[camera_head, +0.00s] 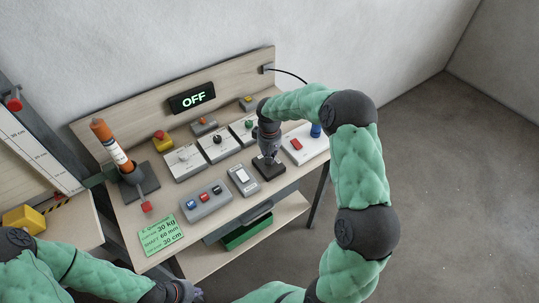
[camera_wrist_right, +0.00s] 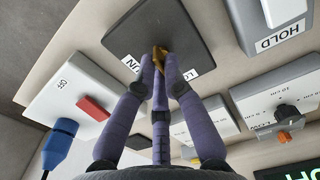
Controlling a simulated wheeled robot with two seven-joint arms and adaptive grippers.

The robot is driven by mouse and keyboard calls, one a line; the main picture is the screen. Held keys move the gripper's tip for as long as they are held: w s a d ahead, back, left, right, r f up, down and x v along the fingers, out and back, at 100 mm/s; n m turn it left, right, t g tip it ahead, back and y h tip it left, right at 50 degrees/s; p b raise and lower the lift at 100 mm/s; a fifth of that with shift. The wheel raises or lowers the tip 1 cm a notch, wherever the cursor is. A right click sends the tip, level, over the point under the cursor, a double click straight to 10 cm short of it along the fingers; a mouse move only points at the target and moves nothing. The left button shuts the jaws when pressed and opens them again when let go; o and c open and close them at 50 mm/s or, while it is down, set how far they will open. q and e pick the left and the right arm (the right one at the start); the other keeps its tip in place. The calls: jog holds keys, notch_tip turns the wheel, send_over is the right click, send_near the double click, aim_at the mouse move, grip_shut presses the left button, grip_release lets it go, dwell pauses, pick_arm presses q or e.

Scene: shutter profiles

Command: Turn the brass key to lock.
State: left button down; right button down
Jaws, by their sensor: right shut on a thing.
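The brass key (camera_wrist_right: 160,50) stands in the dark lock box (camera_wrist_right: 160,28), and its small bow shows between my right fingertips in the right wrist view. My right gripper (camera_wrist_right: 159,66) is shut on it from above. White labels beside the fingers are partly covered; "UN" and "LO" can be read. The key's exact angle is hidden by the fingers. In the head view my right gripper (camera_head: 268,158) points down at the lock box (camera_head: 266,171) and hides the key. My left gripper (camera_head: 185,291) is low at the bottom edge, away from the panel; its jaws are unclear.
Around the lock box are a white rocker switch block (camera_head: 243,179), a white plate with a red switch (camera_head: 298,146) and blue plug (camera_head: 316,130), and knob boxes (camera_head: 217,147). A button box (camera_head: 206,203) and an orange-handled lever (camera_head: 110,143) stand left. The display (camera_head: 192,98) reads OFF.

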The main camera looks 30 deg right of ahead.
jog(key=shift+n, duration=0.6)
jog(key=c, duration=1.3)
grip_release()
notch_tip(320, 180, up, 12)
